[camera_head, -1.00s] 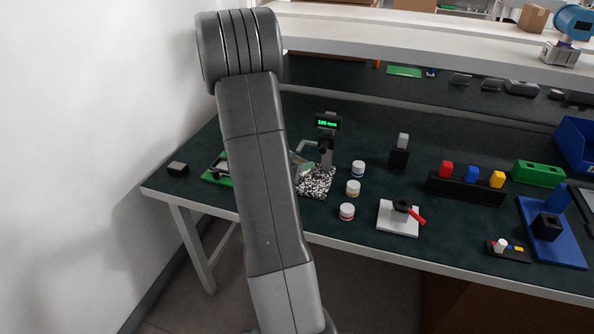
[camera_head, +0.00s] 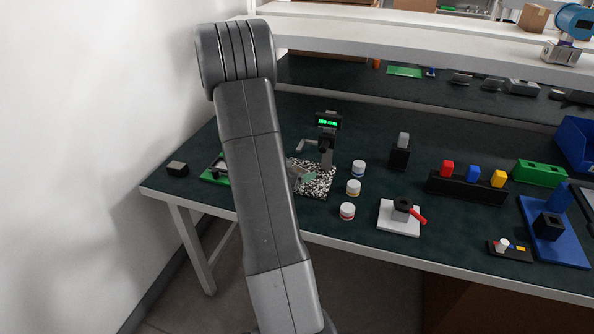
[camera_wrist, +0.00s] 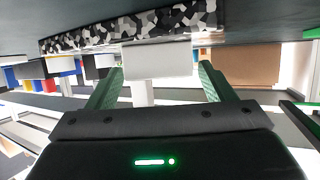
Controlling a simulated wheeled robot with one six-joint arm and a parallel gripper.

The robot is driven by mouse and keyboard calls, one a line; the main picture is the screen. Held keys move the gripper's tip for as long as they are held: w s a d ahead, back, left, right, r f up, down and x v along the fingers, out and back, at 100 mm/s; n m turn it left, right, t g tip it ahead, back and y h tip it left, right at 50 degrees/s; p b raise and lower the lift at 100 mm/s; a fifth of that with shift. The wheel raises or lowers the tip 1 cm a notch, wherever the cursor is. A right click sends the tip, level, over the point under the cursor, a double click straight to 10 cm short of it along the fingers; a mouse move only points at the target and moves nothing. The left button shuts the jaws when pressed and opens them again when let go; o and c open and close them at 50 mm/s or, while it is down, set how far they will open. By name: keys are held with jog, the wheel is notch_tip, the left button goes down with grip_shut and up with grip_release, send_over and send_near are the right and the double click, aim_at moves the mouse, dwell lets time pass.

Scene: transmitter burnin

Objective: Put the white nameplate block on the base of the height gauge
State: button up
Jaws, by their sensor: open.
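The height gauge (camera_head: 327,150) stands at the back left of the bench, with a lit green display and a black-and-white speckled base (camera_head: 318,188). The base also shows along the top of the wrist view (camera_wrist: 75,40), which looks upside down. My gripper (camera_wrist: 160,72) has green fingers, open, pointing at the base. A white block (camera_wrist: 158,60), likely the nameplate block, is between the fingertips with a gap on each side. It overlaps the base's edge; I cannot tell whether it rests on it. My arm partly hides the gripper in the head view.
Three small white jars (camera_head: 353,188) stand just right of the base. A white plate with a red-handled part (camera_head: 399,217) lies further right. A green item (camera_head: 213,170) and a small dark block (camera_head: 177,169) lie left of my arm. A shelf (camera_head: 400,38) runs behind.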

jog(key=p+v, duration=0.1)
jog(key=v, duration=1.1)
jog(key=shift+r, duration=0.1)
dwell(0.9)
